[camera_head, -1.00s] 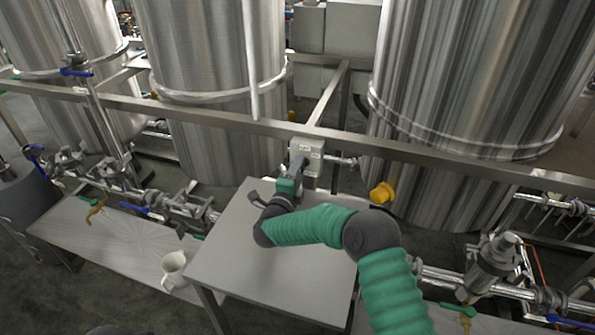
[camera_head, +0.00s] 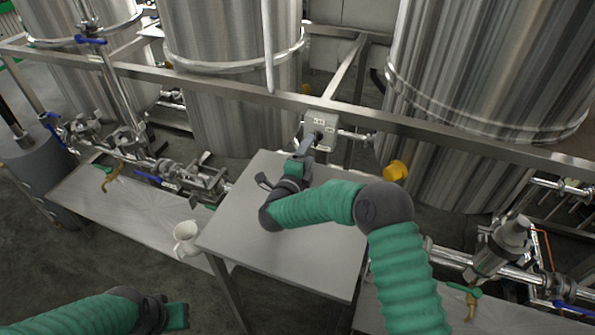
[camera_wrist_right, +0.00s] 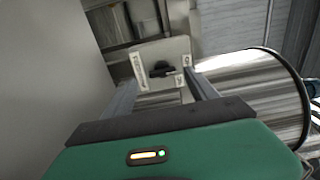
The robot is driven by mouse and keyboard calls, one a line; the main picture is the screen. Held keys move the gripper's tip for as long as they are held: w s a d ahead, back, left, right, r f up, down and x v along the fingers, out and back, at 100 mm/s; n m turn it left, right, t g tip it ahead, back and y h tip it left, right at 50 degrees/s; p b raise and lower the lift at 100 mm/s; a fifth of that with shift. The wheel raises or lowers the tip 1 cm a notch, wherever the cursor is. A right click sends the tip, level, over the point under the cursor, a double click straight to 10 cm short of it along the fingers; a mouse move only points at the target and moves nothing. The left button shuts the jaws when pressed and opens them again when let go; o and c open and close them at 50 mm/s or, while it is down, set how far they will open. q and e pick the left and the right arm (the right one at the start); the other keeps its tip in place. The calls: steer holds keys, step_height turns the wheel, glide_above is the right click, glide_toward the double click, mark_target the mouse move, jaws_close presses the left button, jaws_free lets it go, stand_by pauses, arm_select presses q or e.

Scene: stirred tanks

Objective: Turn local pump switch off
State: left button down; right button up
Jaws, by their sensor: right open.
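The pump switch is a small grey box (camera_head: 322,124) on the steel frame rail, behind the table, with white labels on its face. In the right wrist view its pale face shows a black knob (camera_wrist_right: 161,70) lying roughly crosswise. My right gripper (camera_head: 308,143) is in front of the box, partly covering it. In the right wrist view its two fingers (camera_wrist_right: 162,88) are apart, one on each side of the knob, with nothing between them. I cannot tell whether they touch the box. My left gripper (camera_head: 176,316) is low at the left; its fingers cannot be made out.
A steel table (camera_head: 285,255) stands under my right arm. A white mug (camera_head: 186,238) is on the lower bench (camera_head: 140,215) to the left. Large steel tanks (camera_head: 225,100) stand behind the rail (camera_head: 240,96). Pipes and valves (camera_head: 500,245) line both sides.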

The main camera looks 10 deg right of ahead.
steer(key=v, duration=1.3)
steer(key=shift+s, duration=0.1)
